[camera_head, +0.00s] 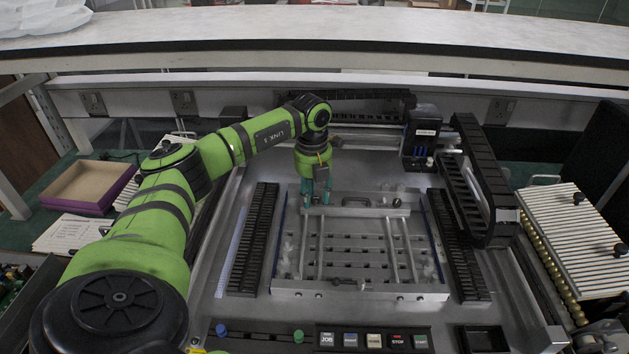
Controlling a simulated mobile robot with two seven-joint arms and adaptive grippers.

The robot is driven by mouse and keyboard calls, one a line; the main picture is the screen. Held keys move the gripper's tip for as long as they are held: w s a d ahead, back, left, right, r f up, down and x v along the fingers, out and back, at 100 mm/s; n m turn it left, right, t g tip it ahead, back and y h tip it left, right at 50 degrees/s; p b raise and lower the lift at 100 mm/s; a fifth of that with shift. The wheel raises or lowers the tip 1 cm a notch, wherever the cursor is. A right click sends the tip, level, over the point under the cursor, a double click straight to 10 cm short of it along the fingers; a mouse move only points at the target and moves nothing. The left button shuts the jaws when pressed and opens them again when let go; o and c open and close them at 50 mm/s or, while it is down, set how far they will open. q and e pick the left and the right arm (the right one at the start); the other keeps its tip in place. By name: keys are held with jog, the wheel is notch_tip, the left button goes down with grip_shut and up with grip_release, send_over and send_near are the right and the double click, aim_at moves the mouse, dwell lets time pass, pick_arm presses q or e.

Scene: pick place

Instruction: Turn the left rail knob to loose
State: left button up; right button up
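My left gripper (317,197) has teal fingers and points down at the left end of a grey metal cross rail (355,211). The rail lies across the far part of a slotted metal fixture plate (360,290). The left rail knob is hidden by the gripper or too small to make out. The fingers stand a little apart, but I cannot tell whether they hold the knob. A small dark knob (397,203) shows at the rail's right end. My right gripper is not in view.
Black ribbed strips (262,238) flank the fixture on both sides. A black cable chain (478,195) stands at the right. A button panel (374,340) is at the front. A shelf edge (320,45) crosses the back. An open box (90,186) lies at the left.

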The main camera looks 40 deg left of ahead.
aim_at(313, 198)
pick_arm(q)
notch_tip(313, 198, up, 12)
jog(key=shift+a, duration=0.15)
dwell(0.6)
jog(key=shift+s+f, duration=0.1)
jog(key=shift+s, duration=0.05)
dwell(0.3)
